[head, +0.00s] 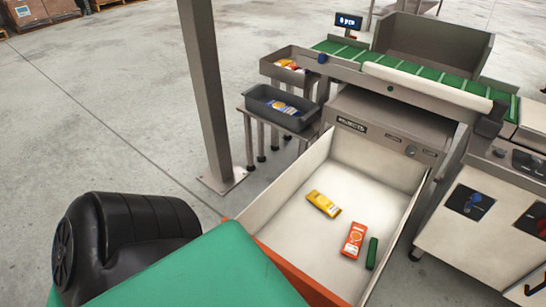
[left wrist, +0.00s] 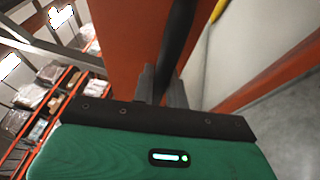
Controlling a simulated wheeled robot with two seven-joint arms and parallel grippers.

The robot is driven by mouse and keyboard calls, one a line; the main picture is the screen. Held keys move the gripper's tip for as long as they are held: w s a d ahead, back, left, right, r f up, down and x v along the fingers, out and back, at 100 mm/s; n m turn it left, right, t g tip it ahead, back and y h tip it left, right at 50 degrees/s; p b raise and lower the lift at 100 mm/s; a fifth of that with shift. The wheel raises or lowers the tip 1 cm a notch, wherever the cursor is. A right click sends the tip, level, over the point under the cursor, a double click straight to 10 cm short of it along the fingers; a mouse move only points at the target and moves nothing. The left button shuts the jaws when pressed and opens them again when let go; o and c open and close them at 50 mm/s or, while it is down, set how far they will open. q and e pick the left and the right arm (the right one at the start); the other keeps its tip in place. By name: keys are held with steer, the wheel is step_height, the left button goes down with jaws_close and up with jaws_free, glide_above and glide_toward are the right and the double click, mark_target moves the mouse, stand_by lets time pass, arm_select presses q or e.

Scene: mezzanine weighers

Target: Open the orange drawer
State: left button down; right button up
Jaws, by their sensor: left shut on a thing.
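The orange drawer (head: 298,279) stands pulled well out from under the conveyor machine in the head view. Its walls and floor are white inside, and its orange front faces me. Inside lie a yellow packet (head: 323,204), an orange packet (head: 354,240) and a dark green bar (head: 372,253). In the left wrist view, the orange front (left wrist: 125,45) is close and my left gripper (left wrist: 162,82) is shut on the black bar handle (left wrist: 178,35). In the head view my green left wrist hides the handle and fingers. My right gripper is not in view.
A grey post (head: 207,90) stands left of the drawer. A steel cabinet (head: 470,235) stands at the right.

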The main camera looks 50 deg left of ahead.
arm_select(q)
steer(key=c, duration=1.4)
jaws_free()
steer(key=shift+s+d, duration=0.1)
steer(key=v, duration=1.1)
steer(key=shift+s+d, duration=0.25)
steer(key=shift+s, duration=0.05)
steer(key=shift+f, duration=0.1)
